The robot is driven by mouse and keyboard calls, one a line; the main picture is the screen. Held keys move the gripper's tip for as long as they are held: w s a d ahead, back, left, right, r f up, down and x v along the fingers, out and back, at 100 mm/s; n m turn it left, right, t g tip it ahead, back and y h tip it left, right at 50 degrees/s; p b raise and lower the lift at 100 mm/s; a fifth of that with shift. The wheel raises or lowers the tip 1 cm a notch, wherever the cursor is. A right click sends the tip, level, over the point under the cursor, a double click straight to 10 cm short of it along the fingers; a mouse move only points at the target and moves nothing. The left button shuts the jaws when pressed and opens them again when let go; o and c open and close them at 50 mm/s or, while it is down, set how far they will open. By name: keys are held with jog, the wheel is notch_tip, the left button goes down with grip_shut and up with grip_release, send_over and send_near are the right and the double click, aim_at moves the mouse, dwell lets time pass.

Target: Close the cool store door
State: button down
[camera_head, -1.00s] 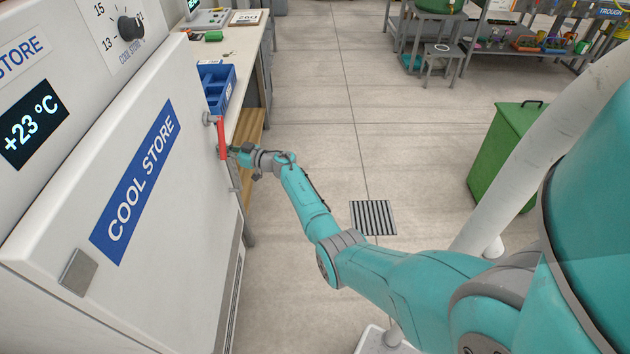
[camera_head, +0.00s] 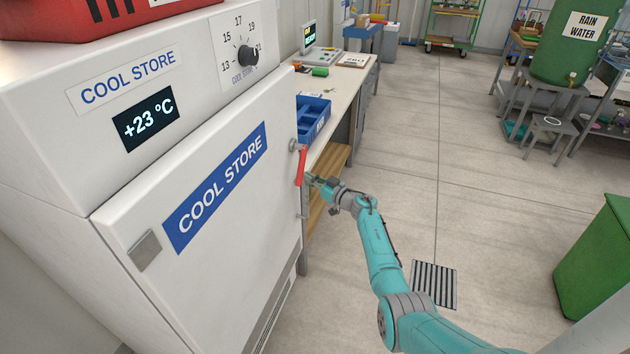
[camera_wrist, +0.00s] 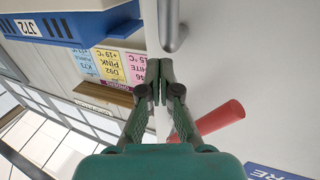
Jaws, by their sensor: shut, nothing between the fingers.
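The white cool store door (camera_head: 235,215), with a blue COOL STORE label, sits against or very near the cabinet front in the head view. I cannot tell whether a small gap is left. Its red handle (camera_head: 301,166) is upright at the door's far edge and also shows in the wrist view (camera_wrist: 220,118). My gripper (camera_head: 314,181) is beside the handle, at the bench side. In the wrist view my gripper (camera_wrist: 160,68) is shut and empty, its tips close to the white door's edge; contact is unclear. The handle lies outside the fingers.
A bench (camera_head: 345,85) with a blue bin (camera_head: 313,117) adjoins the cabinet just beyond my gripper. A red container (camera_head: 100,12) stands on the cabinet. A green bin (camera_head: 597,258) is at the right. The floor (camera_head: 430,140) between is clear, with a drain grate (camera_head: 434,285).

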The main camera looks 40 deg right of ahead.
jog(key=s+d, duration=0.5)
jog(key=s, duration=0.4)
jog(key=shift+d, duration=0.25)
jog(key=shift+s+f, duration=0.1)
